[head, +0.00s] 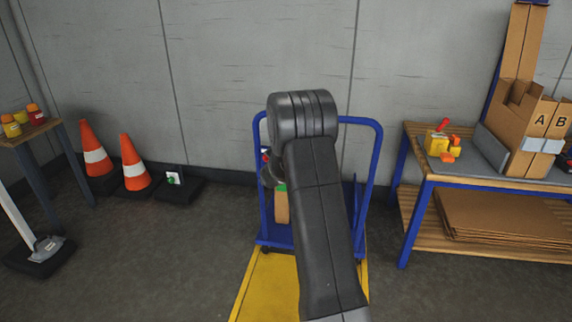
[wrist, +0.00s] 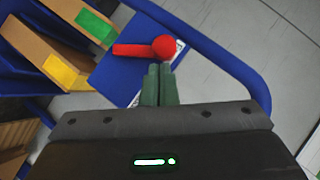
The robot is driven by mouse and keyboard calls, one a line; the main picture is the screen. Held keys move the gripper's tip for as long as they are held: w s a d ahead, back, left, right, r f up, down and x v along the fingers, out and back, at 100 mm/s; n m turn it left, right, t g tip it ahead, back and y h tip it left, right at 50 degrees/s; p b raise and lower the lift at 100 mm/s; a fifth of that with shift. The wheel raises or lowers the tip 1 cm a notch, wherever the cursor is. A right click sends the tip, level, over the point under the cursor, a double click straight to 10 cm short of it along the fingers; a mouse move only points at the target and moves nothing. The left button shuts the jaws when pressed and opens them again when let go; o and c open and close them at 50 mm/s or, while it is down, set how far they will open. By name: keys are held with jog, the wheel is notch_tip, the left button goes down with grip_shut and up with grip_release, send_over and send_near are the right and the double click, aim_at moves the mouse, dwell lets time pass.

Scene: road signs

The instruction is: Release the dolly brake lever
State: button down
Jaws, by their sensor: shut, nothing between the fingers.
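The dolly (head: 376,150) has a blue tube frame and stands against the back wall, largely hidden behind my arm. In the wrist view its blue tube (wrist: 222,58) curves across the upper right. The red brake lever (wrist: 132,50) has a round knob (wrist: 165,47) at its right end and lies roughly level in front of a blue plate (wrist: 120,72). My gripper (wrist: 160,70) has its green fingers together and empty, with the tips just below the knob in the picture. I cannot tell whether they touch it. My arm hides most of the gripper in the head view.
Cardboard boxes with a green and a yellow label (wrist: 60,68) lie left of the lever. A workbench (head: 420,180) with boxes stands right of the dolly. Orange cones (head: 134,163) and a side table (head: 40,130) stand at left. The yellow floor marking (head: 262,285) is in front.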

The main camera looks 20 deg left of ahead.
jog(key=shift+r+p, duration=0.85)
